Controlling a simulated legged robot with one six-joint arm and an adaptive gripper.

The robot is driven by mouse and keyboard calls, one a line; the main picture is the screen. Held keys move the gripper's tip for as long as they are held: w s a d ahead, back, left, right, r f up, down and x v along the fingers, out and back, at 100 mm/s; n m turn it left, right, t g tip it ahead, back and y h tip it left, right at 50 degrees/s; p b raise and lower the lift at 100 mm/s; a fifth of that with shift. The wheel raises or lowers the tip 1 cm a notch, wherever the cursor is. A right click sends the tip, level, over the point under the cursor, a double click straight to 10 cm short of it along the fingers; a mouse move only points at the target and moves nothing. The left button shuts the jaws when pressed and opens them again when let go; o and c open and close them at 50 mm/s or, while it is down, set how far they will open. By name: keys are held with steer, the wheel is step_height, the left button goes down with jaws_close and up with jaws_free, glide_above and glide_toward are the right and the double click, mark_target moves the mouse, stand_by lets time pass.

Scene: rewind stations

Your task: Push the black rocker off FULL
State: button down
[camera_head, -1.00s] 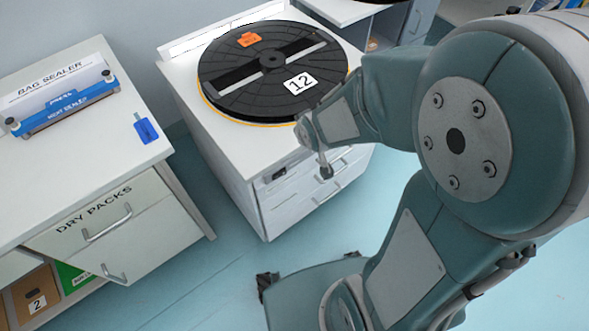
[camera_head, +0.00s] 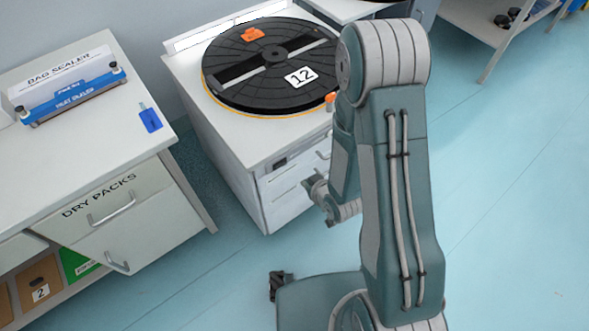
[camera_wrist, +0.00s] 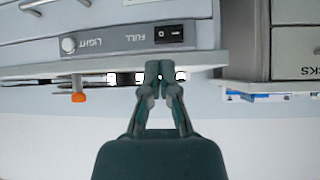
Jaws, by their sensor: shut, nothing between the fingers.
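The black rocker (camera_wrist: 175,34) is on the front panel of the white cabinet under the reel, beside the word FULL. The wrist view shows it upside down, with marks on its two halves; which half is pressed in is unclear. In the head view it is a small dark patch (camera_head: 280,163). My gripper (camera_wrist: 158,68) is shut and empty. In the wrist view its tips are below the rocker and slightly left, apparently apart from it. In the head view my gripper (camera_head: 310,183) is in front of the cabinet's drawers.
A black reel (camera_head: 265,90) marked 12 lies on the cabinet top. The panel also has a knob (camera_wrist: 68,44) labelled LIGHT. An orange-tipped peg (camera_wrist: 79,97) stands near the cabinet edge. The bag sealer counter (camera_head: 105,155) is at left. Open floor (camera_head: 500,200) lies right.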

steer(key=shift+a+f, duration=0.1)
steer(key=shift+f, duration=0.1)
glide_toward(284, 165)
steer(key=f+x, duration=0.1)
steer(key=x, duration=0.6)
steer(key=shift+r, duration=0.25)
steer(key=shift+w, duration=0.25)
steer(key=shift+s+a, duration=0.1)
steer(key=shift+a, duration=0.05)
stand_by(0.3)
